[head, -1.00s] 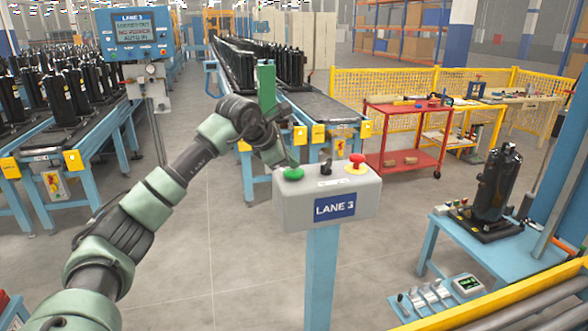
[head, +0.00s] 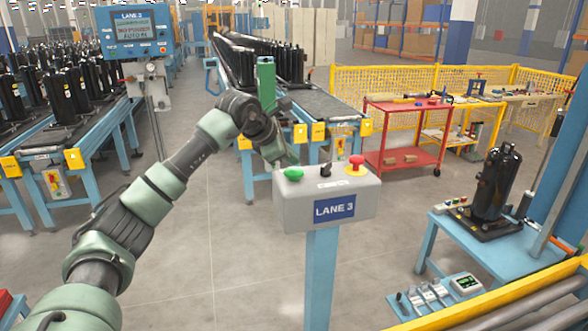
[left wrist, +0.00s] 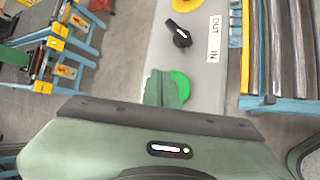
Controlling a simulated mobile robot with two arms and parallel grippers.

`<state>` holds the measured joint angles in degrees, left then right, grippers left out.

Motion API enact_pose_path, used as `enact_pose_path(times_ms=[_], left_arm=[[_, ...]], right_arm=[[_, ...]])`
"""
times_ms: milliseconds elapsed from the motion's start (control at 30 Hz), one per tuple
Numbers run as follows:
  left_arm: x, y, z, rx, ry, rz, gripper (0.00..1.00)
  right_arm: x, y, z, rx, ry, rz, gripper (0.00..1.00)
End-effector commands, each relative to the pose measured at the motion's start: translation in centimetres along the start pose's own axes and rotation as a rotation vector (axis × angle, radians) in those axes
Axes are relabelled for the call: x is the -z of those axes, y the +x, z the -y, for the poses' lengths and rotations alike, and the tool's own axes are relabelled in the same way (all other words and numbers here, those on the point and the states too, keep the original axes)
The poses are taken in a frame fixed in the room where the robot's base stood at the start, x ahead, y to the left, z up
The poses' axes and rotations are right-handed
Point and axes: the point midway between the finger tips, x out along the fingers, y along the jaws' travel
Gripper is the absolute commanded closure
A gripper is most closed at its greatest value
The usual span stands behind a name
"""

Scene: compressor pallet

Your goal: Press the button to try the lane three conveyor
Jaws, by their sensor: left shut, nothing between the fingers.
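The grey control box (head: 290,208) marked LANE 3 stands on a blue post. It carries a green button (head: 293,174) at its left, a black selector switch (head: 326,168) in the middle and a red button on a yellow base (head: 356,165) at its right. My left gripper (head: 288,160) is shut and empty, just behind the green button. In the left wrist view its fingertips (left wrist: 162,90) overlap the left part of the green button (left wrist: 182,86); I cannot tell whether they touch it. The black selector (left wrist: 178,33) lies beyond, beside an OUT/IN label. My right gripper is not in view.
The lane conveyor (head: 335,107) with black compressors runs behind the box. A blue LANE 3 display panel (head: 137,33) stands at upper left. A red cart (head: 405,125) and a blue bench (head: 470,245) with a compressor are at right. Open floor lies around the post.

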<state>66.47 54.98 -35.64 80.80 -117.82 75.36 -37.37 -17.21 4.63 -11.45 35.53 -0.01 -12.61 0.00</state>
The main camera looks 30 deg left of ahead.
Motion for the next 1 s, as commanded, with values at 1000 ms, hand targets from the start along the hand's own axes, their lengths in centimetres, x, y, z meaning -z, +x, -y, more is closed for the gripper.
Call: enact_pose_path(times_ms=[1000], left_arm=[[-2.5,-3.5,-2.6,-0.001,0.0,0.0,1.0]], right_arm=[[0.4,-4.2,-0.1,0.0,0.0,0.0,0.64]])
